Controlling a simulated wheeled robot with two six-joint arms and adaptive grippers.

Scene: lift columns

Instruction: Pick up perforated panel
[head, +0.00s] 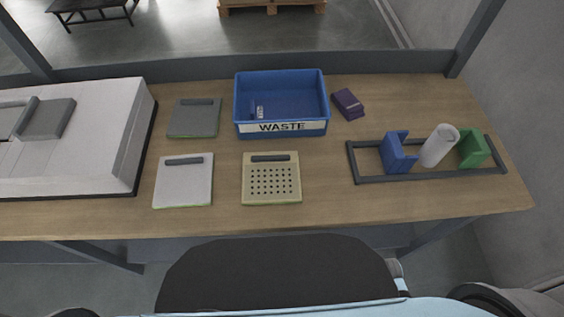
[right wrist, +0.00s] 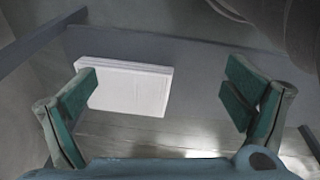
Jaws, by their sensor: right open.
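The perforated panel (head: 271,193) is a beige square plate with rows of dark holes and a dark bar handle along its far edge. It lies flat on the wooden table (head: 330,210), in front of the blue waste bin. My right gripper (right wrist: 163,95) shows in the right wrist view with its two green fingers wide apart and nothing between them. The panel does not show in that view. Neither gripper shows in the head view.
A white panel (head: 183,190) and a grey panel (head: 195,118) lie left of it. The blue bin (head: 282,95), a purple box (head: 348,104), a dark frame (head: 430,177) with blue, white and green parts, and a large white machine (head: 105,150) stand around it.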

